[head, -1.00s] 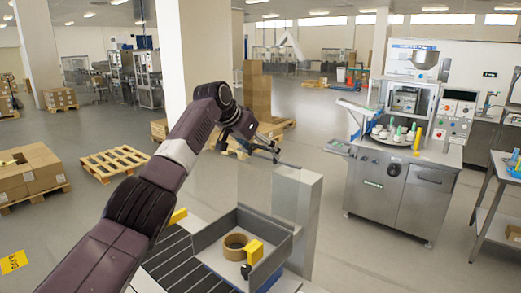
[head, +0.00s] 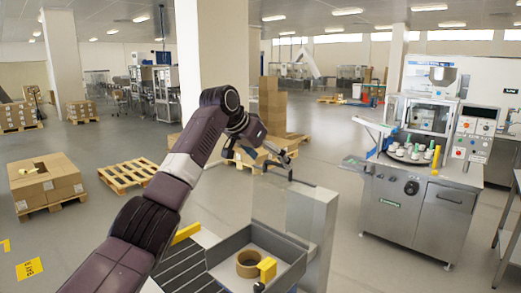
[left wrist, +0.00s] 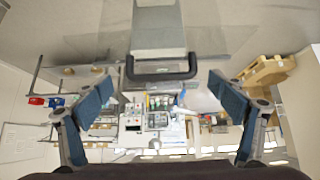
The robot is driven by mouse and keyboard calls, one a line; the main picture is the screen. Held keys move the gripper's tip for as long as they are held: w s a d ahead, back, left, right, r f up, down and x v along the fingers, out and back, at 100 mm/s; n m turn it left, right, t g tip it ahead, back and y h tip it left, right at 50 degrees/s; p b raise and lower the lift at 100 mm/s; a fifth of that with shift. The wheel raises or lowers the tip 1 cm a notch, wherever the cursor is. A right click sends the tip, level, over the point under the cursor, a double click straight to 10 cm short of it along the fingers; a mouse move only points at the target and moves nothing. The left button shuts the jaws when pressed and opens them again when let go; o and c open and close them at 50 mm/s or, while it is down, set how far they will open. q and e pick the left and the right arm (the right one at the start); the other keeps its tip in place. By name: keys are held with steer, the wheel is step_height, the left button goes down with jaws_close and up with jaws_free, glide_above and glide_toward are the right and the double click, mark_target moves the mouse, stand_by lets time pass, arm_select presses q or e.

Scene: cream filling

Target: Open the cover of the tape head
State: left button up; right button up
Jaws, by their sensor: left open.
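The tape head is a grey open-topped, tray-like housing (head: 226,246) at the bottom of the head view, with a brown tape roll (head: 250,264) and a yellow part (head: 267,270) in it. A grey upright box (head: 312,222) stands behind it. My left gripper (head: 282,160) is open and empty, above and left of the box's top. In the left wrist view, a black handle (left wrist: 162,74) on a grey panel (left wrist: 158,30) shows ahead of my gripper (left wrist: 162,97), laterally between its spread fingers. Contact is not visible. My right gripper is out of view.
A slatted dark conveyor (head: 186,262) lies left of the housing. A steel filling machine (head: 415,205) with a turntable stands at the right. A wooden pallet (head: 127,172) and a pallet with boxes (head: 45,185) stand at the left, with open floor between.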

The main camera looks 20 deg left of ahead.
arm_select(q)
steer(key=v, duration=0.7)
steer(key=shift+s, duration=0.15)
